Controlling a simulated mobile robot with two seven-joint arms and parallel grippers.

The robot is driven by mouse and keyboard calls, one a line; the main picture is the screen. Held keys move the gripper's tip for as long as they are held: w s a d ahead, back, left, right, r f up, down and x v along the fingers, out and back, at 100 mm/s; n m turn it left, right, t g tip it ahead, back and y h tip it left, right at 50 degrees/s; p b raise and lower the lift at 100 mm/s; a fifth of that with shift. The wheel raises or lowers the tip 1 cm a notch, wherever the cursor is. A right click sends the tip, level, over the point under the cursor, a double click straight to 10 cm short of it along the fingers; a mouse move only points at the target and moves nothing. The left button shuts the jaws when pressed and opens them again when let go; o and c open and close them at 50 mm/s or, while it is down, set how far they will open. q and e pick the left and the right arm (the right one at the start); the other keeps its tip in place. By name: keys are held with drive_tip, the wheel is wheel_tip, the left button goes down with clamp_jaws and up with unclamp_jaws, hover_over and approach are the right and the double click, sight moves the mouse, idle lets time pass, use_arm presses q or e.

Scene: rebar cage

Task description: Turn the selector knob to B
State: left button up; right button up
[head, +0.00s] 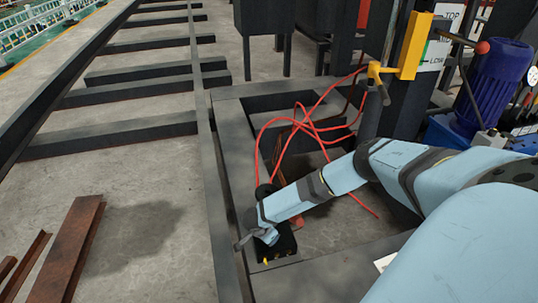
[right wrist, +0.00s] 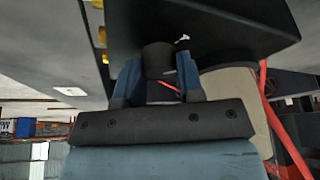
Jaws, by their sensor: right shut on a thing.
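The selector knob (right wrist: 158,58) is a short black cylinder on the underside or face of a dark box (right wrist: 225,25) in the right wrist view. A small white mark (right wrist: 182,39) shows beside it; I cannot read any letter there. My right gripper (right wrist: 158,78) has a blue finger on each side of the knob and is shut on it. In the head view my right arm reaches in from the right and ends at the black box (head: 286,242), hiding the knob and most of the box face. My left gripper is in neither view.
Red cables (head: 300,122) loop behind the box. A dark steel frame (head: 232,140) surrounds it. A yellow bracket (head: 414,46) and a blue motor (head: 492,85) stand at the right. Rusty beams (head: 78,245) lie at the lower left; bare concrete lies between.

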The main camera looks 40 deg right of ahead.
drive_tip(key=m+g+p, duration=0.1)
drive_tip(key=m, duration=0.1)
drive_tip(key=shift+m, duration=0.4)
drive_tip(key=shift+m+g+p, duration=0.3)
drive_tip(key=shift+m+g, duration=0.1)
drive_tip(key=shift+m, duration=0.3)
drive_tip(key=shift+w+m+y, duration=0.1)
drive_tip(key=shift+m+y, duration=0.2)
drive_tip(key=shift+m, duration=0.4)
drive_tip(key=shift+m+g, duration=0.4)
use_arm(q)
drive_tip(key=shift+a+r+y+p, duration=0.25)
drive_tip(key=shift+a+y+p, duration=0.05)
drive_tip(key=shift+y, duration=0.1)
use_arm(e)
drive_tip(key=shift+m, duration=0.3)
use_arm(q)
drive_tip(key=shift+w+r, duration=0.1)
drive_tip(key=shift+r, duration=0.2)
use_arm(e)
drive_tip(key=o, duration=0.9)
